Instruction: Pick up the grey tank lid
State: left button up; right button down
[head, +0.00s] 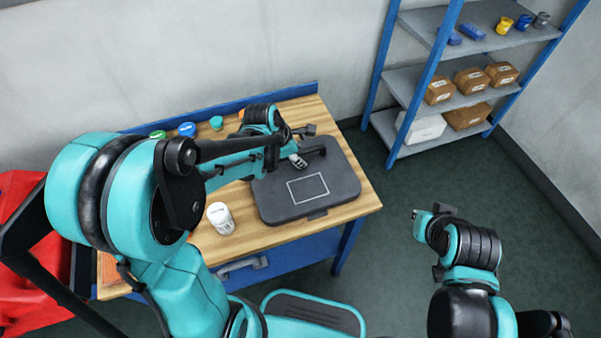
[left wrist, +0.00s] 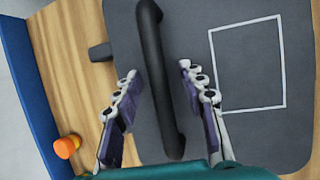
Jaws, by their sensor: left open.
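The grey tank lid (head: 335,180) lies flat on the wooden workbench, with a white rectangle outlined on top. It also fills most of the left wrist view (left wrist: 247,140). Its black bar handle (left wrist: 160,95) stands near one side. My left gripper (head: 302,146) is over the handle; in the left wrist view its open fingers (left wrist: 158,76) lie on either side of the bar, with gaps visible. My left arm hides part of the lid's far left side in the head view. My right gripper (head: 432,216) is over the floor, right of the bench; its jaws are unclear.
The workbench (head: 262,236) has a blue raised back edge. A white container (head: 220,218) stands left of the lid. Green and blue caps (head: 187,129) sit at the back left, and an orange object (left wrist: 67,147) is near the edge. A shelf (head: 410,78) stands at right.

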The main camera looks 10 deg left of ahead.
pick_arm(q)
grip_shut()
jog(key=shift+r, duration=0.1)
